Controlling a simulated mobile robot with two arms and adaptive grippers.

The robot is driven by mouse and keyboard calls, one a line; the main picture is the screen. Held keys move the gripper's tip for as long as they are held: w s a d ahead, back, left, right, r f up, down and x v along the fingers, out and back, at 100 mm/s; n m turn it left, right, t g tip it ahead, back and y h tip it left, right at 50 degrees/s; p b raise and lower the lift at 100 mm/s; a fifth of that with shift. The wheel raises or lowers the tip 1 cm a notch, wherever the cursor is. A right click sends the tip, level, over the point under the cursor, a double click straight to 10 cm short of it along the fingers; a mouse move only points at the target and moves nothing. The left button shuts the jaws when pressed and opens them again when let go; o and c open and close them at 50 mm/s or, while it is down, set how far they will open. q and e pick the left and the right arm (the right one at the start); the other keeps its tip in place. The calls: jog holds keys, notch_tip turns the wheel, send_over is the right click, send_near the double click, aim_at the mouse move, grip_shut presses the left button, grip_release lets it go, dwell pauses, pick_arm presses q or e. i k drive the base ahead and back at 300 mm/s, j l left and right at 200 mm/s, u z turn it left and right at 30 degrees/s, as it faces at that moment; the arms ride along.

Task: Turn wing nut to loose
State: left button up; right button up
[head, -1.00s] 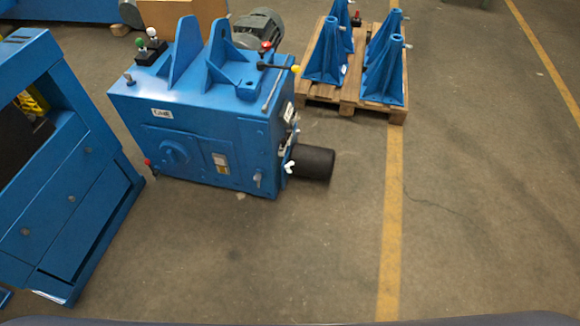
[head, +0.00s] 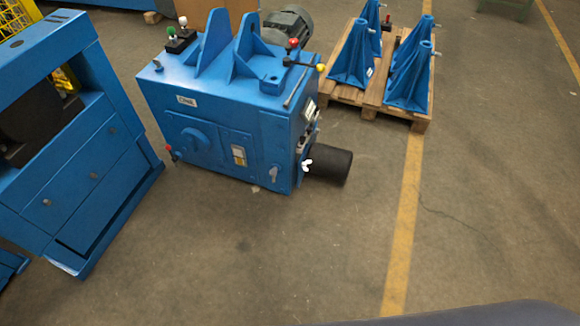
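A small white wing nut (head: 307,165) shows on the right side of a blue machine housing (head: 215,115), next to a black cylinder (head: 332,167) that sticks out near the floor. The wing nut is too small to tell whether it is tight or loose. The housing stands upright on the floor ahead of me. Neither of my grippers shows in the head view.
A blue cabinet (head: 85,180) stands at the left. A wooden pallet (head: 372,100) with several blue stands is at the back right. A grey motor (head: 290,25) sits behind the housing. The concrete floor in front and at the right is clear, with a yellow line (head: 405,220).

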aim_at(303, 164)
jog(key=i+l+u, duration=0.1)
jog(key=u, duration=0.35)
jog(key=l+u, duration=0.2)
jog(key=u, duration=0.25)
jog(key=l+u, duration=0.2)
jog(key=u, duration=0.2)
jog(key=l+u, duration=0.25)
jog(key=u, duration=0.2)
